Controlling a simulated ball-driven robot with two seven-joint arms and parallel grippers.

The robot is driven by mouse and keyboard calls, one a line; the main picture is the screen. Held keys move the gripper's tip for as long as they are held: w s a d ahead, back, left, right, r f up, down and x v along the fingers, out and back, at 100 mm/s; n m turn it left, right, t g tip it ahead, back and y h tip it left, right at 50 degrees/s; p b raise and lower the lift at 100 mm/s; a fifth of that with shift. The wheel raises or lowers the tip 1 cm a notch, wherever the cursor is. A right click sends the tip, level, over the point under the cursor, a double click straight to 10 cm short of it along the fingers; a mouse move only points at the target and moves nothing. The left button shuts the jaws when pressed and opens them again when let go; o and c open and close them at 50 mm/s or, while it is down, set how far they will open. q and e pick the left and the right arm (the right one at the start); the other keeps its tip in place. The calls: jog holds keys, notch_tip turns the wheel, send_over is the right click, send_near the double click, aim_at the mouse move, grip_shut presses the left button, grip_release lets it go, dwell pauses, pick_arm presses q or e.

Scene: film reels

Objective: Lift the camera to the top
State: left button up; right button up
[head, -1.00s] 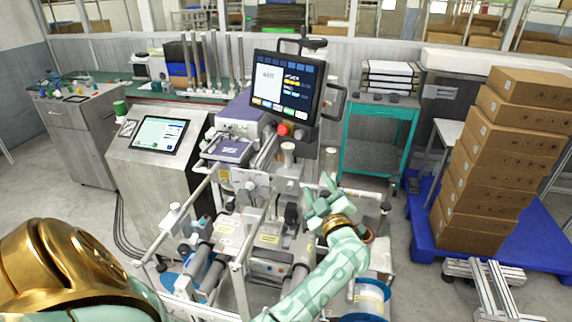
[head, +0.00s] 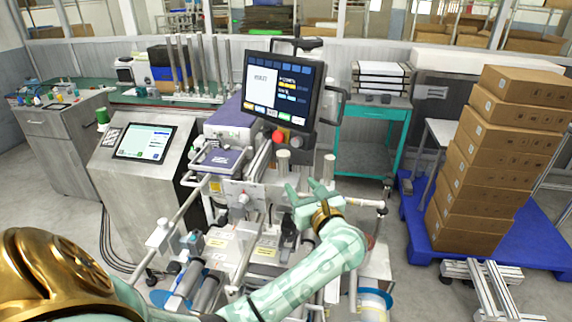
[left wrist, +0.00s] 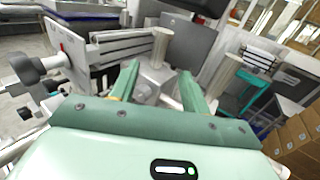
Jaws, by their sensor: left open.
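My left gripper (head: 306,190) is open and empty over the middle of the film machine, in front of its upright metal posts. In the left wrist view its two green fingers (left wrist: 160,76) are spread apart. A grey block (left wrist: 153,82) and a silver cylinder (left wrist: 162,47) show between and beyond the fingers. A small dark device (head: 289,229) sits on the machine just below the gripper in the head view. I cannot tell for sure which part is the camera. My right gripper is not in view.
A black monitor (head: 284,90) with a red knob (head: 277,137) below it stands above the machine. A second post (left wrist: 218,78) is close by the right finger. A teal cart (head: 365,140) is behind; stacked boxes (head: 495,160) stand on a blue pallet (head: 530,243) at right.

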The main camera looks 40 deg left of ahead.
aim_at(285, 165)
pick_arm(q)
jog(key=x, duration=1)
jog(key=shift+p, duration=0.4)
jog(key=shift+a, duration=0.15)
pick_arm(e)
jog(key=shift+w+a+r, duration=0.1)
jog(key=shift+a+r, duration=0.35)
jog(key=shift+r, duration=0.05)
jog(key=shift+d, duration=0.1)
